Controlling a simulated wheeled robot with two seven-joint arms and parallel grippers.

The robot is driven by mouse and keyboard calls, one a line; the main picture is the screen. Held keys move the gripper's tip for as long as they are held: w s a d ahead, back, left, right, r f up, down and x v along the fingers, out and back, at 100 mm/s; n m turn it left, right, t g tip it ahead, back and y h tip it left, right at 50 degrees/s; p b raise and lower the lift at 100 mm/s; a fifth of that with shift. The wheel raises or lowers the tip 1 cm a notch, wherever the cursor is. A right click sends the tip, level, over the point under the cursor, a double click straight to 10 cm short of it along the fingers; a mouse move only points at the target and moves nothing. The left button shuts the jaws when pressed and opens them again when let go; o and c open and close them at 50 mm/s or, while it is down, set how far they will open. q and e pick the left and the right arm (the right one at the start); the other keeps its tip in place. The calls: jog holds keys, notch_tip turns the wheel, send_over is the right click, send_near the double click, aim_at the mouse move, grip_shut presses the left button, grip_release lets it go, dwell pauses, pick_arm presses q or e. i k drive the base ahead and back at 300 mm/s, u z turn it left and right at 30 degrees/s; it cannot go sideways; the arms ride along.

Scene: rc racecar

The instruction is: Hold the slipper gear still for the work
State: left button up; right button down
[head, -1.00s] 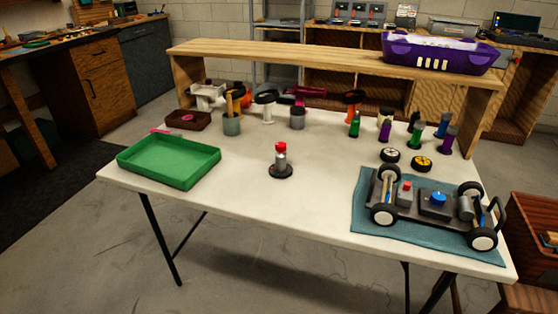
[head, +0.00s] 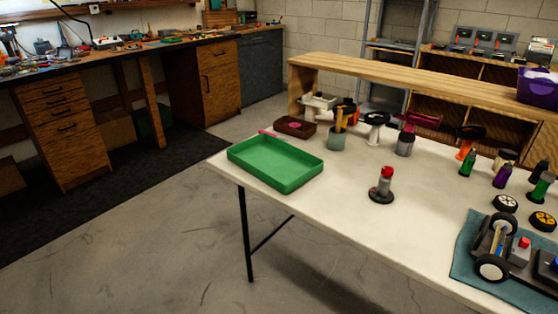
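The RC car chassis (head: 506,249) rests on a teal mat (head: 466,266) at the right of the white table, cut off by the picture's right edge. A wheel at its near left corner and part of its top show. I cannot make out the slipper gear for certain at this size. Neither of my grippers is in the head view.
A green tray (head: 316,170) lies at the table's left end. A small red-capped stand (head: 383,186) stands mid-table. Tool cups, bottles and loose wheels (head: 506,203) line the back, under a wooden shelf (head: 400,75). The front middle of the white table (head: 330,215) is clear.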

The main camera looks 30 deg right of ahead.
aim_at(386, 171)
jog(key=u, duration=0.45)
jog(key=i, duration=1.4)
jog(key=z, duration=3.65)
